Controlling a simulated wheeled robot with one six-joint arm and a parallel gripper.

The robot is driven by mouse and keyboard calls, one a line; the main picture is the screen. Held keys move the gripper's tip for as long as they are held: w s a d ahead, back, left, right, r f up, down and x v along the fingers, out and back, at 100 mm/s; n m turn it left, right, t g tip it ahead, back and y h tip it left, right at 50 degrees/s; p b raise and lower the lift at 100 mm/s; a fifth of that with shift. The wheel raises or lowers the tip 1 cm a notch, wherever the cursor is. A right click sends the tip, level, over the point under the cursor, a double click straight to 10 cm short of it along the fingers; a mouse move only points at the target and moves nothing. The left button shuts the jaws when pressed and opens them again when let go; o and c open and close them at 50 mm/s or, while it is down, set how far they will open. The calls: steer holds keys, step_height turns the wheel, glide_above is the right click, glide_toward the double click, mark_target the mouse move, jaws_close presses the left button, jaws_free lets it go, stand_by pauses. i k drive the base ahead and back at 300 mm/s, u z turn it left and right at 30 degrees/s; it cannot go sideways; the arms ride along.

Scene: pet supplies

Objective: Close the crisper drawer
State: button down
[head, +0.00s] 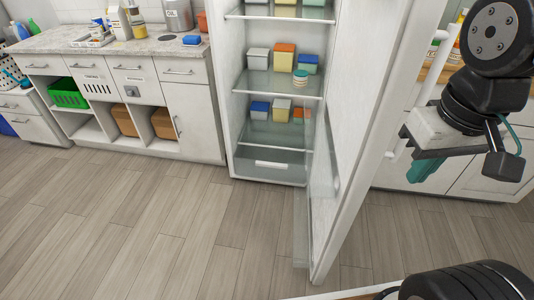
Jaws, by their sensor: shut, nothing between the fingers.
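The fridge (233,85) stands open in the middle of the head view. Its crisper drawer (262,173) is at the bottom, a clear grey front with a white handle (271,164). I cannot tell how far the drawer stands out. The white fridge door (355,110) is swung wide open towards me, on the right of the opening. My gripper (424,170), with teal fingers, is at the upper right, on the right side of the door and apart from the drawer. It is shut and empty.
Small boxes and jars (284,55) stand on the fridge shelves. A counter with cabinets (190,110) runs to the left, holding a green basket (68,93). More cabinets (480,180) are behind the door. The wood floor (150,220) in front and left is clear.

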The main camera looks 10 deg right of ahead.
mark_target(265, 165)
steer(key=i, duration=0.25)
steer(key=u, duration=1.45)
steer(key=i, duration=2.95)
steer(key=z, duration=2.15)
